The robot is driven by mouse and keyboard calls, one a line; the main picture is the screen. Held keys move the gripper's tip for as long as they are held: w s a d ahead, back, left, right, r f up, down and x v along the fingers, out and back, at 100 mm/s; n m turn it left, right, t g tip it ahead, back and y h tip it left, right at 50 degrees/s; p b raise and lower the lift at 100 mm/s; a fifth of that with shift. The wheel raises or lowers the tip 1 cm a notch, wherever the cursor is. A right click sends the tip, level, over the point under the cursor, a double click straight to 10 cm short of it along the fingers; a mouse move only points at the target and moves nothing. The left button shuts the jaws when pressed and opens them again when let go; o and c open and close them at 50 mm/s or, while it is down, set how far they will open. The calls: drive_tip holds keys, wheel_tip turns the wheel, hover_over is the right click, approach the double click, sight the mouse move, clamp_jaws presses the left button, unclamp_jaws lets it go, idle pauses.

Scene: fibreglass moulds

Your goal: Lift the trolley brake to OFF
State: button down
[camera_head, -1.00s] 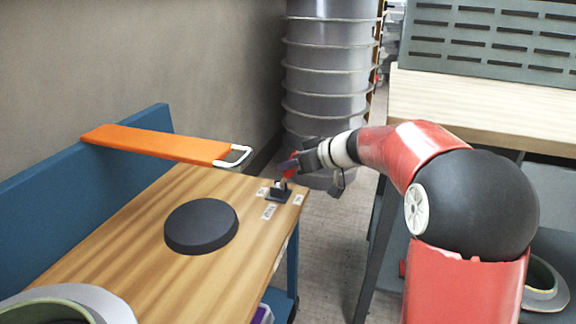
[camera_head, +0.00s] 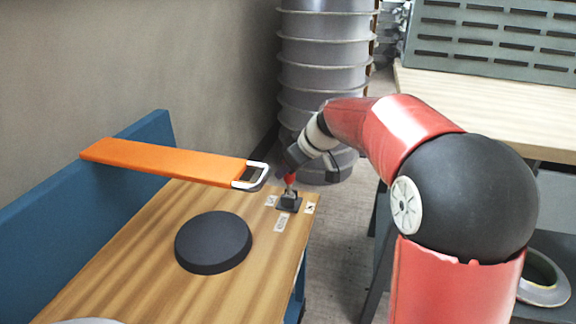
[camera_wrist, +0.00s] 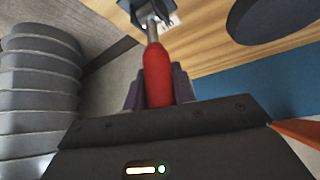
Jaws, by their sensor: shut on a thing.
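The trolley brake is a small lever with a red grip (camera_wrist: 157,75) on a metal stem, rising from a dark base (camera_head: 289,203) near the far right corner of the wooden trolley top (camera_head: 235,290). My gripper (camera_head: 291,172) is shut on the red grip, which sits between its fingers in the wrist view (camera_wrist: 160,90). In the head view the lever stands roughly upright, and my gripper hides its upper part. Small white labels (camera_head: 281,223) lie around the base; their words are too small to read.
A black round disc (camera_head: 213,242) lies on the trolley top, left of the brake. An orange board with a white handle (camera_head: 165,161) sticks out over the top from the blue side panel (camera_head: 60,200). A grey ribbed column (camera_head: 325,75) stands behind. A pale bench (camera_head: 490,105) is at right.

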drive_tip(key=c, duration=1.1)
unclamp_jaws()
drive_tip(key=shift+a, duration=0.1)
drive_tip(key=shift+c, duration=0.2)
drive_tip(key=v, duration=0.7)
drive_tip(key=shift+s+d+r, duration=0.15)
drive_tip(key=shift+d+r, duration=0.05)
drive_tip(key=shift+r, duration=0.05)
